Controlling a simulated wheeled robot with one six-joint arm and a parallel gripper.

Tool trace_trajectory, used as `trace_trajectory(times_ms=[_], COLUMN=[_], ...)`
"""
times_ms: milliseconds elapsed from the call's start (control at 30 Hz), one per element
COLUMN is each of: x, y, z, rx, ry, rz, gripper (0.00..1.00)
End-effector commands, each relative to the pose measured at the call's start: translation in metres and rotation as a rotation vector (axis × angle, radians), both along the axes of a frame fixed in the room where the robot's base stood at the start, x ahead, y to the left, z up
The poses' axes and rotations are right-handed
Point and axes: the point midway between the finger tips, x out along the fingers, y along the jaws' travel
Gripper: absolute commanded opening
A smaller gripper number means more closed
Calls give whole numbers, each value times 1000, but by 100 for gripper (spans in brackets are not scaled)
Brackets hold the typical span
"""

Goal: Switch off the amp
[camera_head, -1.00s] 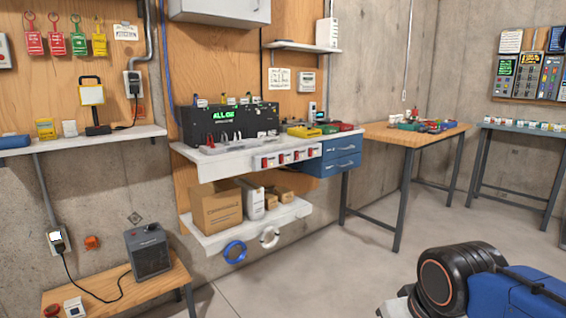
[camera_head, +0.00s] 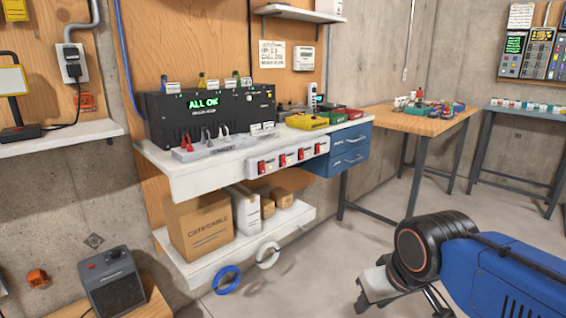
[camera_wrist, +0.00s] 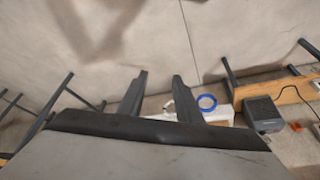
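A larger black unit (camera_head: 210,114) with a green lit display stands on the white workbench. My gripper (camera_wrist: 160,75) is open and empty, its two dark fingers apart above bare floor. In the head view my gripper is at the lower right, away from both units.
The white workbench (camera_head: 185,170) has red switches along its front edge. Below it a shelf (camera_head: 215,258) holds cardboard boxes, with blue and white rings hanging from it. A wooden table (camera_head: 425,122) and a grey bench (camera_head: 530,112) stand right. The floor between is clear.

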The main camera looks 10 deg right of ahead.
Motion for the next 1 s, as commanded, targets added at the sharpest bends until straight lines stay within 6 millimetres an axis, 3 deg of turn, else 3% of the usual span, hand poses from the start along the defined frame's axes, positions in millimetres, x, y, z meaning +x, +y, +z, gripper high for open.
trace_trajectory(times_ms=[67, 200, 367, 700, 1000], x=[0, 2, 19, 108, 200], y=[0, 1, 7, 28, 31], z=[0, 1, 14, 71, 120], rx=[0, 6, 63, 326, 571], ry=[0, 0, -5, -35, -68], rz=[0, -5, -46, -241, -428], gripper=[31, 3, 0, 0, 0])
